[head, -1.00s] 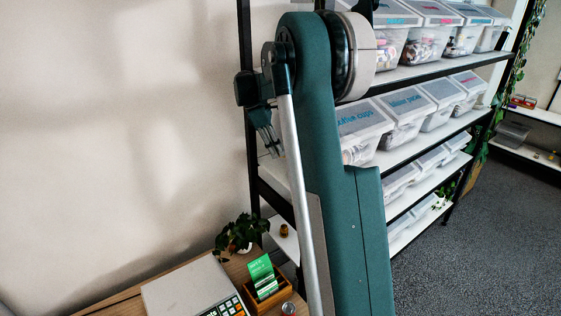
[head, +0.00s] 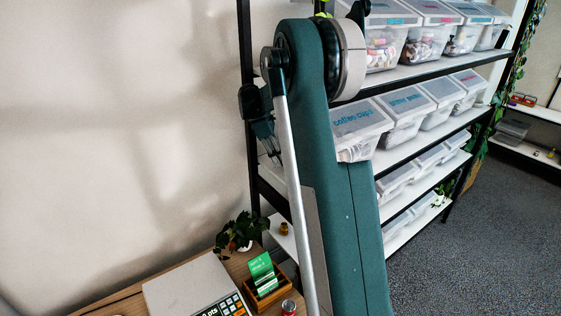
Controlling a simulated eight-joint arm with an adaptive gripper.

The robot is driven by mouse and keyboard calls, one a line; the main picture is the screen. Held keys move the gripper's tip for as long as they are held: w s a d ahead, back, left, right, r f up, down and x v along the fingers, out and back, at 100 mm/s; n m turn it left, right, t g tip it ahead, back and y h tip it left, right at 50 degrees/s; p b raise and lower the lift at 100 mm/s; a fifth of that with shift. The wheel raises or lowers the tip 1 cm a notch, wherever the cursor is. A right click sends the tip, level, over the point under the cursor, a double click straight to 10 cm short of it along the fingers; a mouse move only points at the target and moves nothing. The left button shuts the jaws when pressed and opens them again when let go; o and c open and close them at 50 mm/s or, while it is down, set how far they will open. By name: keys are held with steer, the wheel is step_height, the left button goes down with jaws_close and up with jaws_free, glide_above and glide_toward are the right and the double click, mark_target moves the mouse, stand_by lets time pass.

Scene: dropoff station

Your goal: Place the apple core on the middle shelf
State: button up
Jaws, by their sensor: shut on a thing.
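A black-framed rack with several white shelves fills the right half of the head view. The shelf in its middle (head: 436,134) bears lidded clear bins, one marked "coffee cups" (head: 358,122). My gripper (head: 270,153) points down at the rack's left end, beside the black post and near the left end of that shelf. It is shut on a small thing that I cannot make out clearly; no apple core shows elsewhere. My green arm stands in front of the rack and hides much of the shelves' left part.
A wooden desk (head: 131,304) at the lower left bears a calculator-like device (head: 190,288), a card holder (head: 266,284), a can (head: 289,308) and a potted plant (head: 239,232). More bins fill the shelves above and below. The grey floor at right is clear.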

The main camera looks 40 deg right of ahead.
steer(key=shift+d+f+p, duration=0.15)
steer(key=shift+f+p, duration=0.2)
steer(key=shift+f, duration=0.6)
steer(key=shift+f, duration=0.15)
steer(key=o, duration=0.7)
steer(key=shift+r, duration=0.2)
steer(key=shift+w+a+r+b, duration=0.15)
steer(key=shift+r+b, duration=0.15)
steer(key=shift+r, duration=1.3)
steer(key=shift+w+a+r+b, duration=0.15)
steer(key=shift+r+b, duration=0.15)
steer(key=shift+r, duration=1.35)
steer(key=shift+w+a+r+b, duration=0.15)
steer(key=shift+r+b, duration=0.15)
steer(key=shift+r, duration=1.3)
steer(key=shift+s, duration=0.1)
